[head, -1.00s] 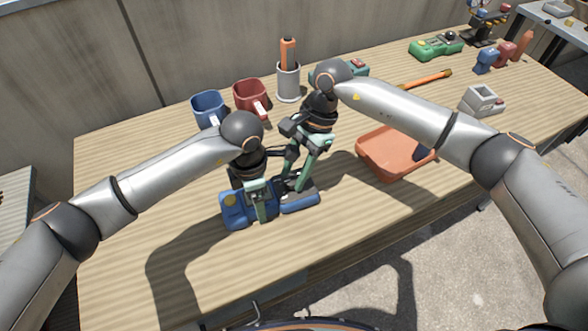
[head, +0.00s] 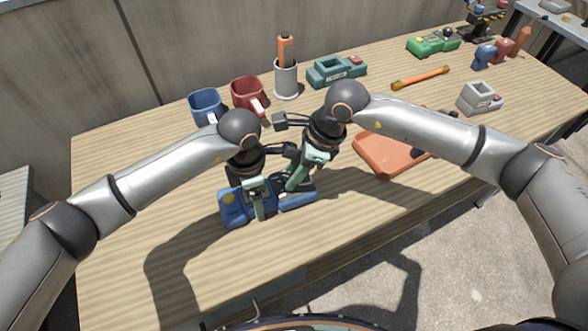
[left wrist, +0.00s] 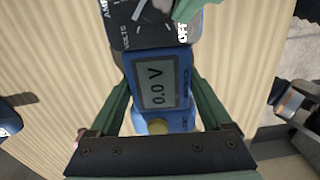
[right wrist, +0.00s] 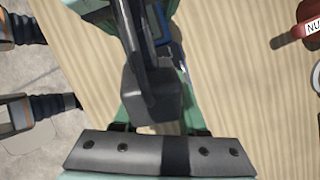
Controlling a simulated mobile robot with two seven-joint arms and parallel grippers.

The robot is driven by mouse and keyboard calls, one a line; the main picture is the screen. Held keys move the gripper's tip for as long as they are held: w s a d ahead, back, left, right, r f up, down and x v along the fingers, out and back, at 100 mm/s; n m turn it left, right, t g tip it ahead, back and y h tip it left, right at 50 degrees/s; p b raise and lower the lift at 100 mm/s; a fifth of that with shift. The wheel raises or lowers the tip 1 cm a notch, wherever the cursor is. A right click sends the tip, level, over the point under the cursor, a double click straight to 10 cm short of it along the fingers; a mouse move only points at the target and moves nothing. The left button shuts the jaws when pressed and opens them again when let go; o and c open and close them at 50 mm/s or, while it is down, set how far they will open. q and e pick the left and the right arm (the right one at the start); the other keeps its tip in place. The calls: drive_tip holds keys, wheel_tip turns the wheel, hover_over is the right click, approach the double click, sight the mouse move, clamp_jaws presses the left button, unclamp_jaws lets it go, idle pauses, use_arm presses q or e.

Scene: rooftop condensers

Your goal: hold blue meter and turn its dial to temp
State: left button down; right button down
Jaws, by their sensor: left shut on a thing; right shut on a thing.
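The blue meter (head: 233,211) lies face up near the middle of the table. In the left wrist view, its screen (left wrist: 157,86) reads "0.0 V". Beyond the screen is the black dial face (left wrist: 128,32) with AMP, VOLTS and OFF labels; no TEMP label shows. My left gripper (head: 258,205) is shut across the meter's body, one green finger on each side. My right gripper (head: 296,184) is tilted over the dial end and shut on the dial, which its fingers partly hide. In the right wrist view, a dark block covers most of the meter (right wrist: 172,58).
An orange tray (head: 370,163) is right of my right gripper. A grey device (head: 480,97) is farther right. The table's front left is clear.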

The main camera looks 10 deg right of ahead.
idle(0.4)
drive_tip(key=shift+c, duration=2.2)
unclamp_jaws()
drive_tip(key=shift+r, duration=0.1)
drive_tip(key=v, duration=1.1)
drive_tip(key=shift+s+d+r, duration=0.2)
drive_tip(key=shift+r, duration=0.15)
